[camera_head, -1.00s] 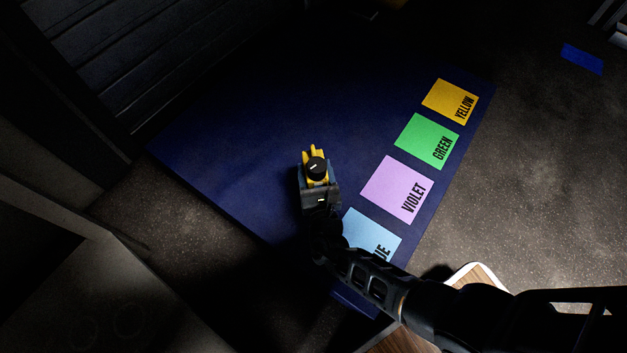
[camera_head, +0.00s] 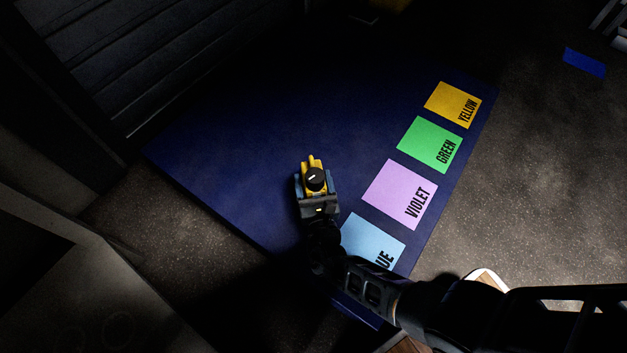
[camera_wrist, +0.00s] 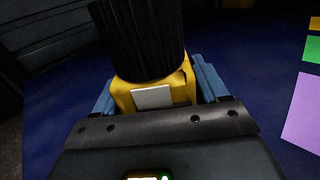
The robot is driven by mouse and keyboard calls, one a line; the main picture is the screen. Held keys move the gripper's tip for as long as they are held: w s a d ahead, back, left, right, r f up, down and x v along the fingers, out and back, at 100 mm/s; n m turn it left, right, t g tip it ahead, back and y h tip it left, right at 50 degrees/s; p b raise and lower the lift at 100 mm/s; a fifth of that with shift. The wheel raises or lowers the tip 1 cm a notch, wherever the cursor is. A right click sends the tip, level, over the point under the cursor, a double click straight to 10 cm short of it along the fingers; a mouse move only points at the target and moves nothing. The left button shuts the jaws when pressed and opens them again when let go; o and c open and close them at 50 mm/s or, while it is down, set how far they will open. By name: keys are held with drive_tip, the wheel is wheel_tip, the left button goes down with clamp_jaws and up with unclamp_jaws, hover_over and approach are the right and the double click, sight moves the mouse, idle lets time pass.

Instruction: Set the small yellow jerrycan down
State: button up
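The small yellow jerrycan (camera_head: 312,164) with a black cap is held in my gripper (camera_head: 316,189) over the dark blue mat (camera_head: 230,150). In the wrist view the yellow body of the jerrycan (camera_wrist: 178,92) sits between the two blue fingers of my gripper (camera_wrist: 160,98), which press on its sides. The black cap hides part of it. A white label shows on its near face. I cannot tell whether its base touches the mat.
On the mat's right side lie coloured squares: yellow (camera_head: 453,104), green (camera_head: 431,144), violet (camera_head: 399,194) and light blue (camera_head: 369,243), the last partly behind my arm. The mat's left and middle are clear. A dark slatted wall (camera_head: 150,50) stands at upper left.

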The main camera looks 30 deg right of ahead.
drive_tip(key=shift+o, duration=1.4)
drive_tip(key=shift+r, duration=0.15)
drive_tip(key=p+v, duration=0.2)
drive_tip(key=v, duration=0.9)
drive_tip(key=shift+s+p, duration=0.1)
drive_tip(key=shift+p, duration=0.25)
drive_tip(key=shift+s+a, duration=0.15)
drive_tip(key=shift+s, duration=0.2)
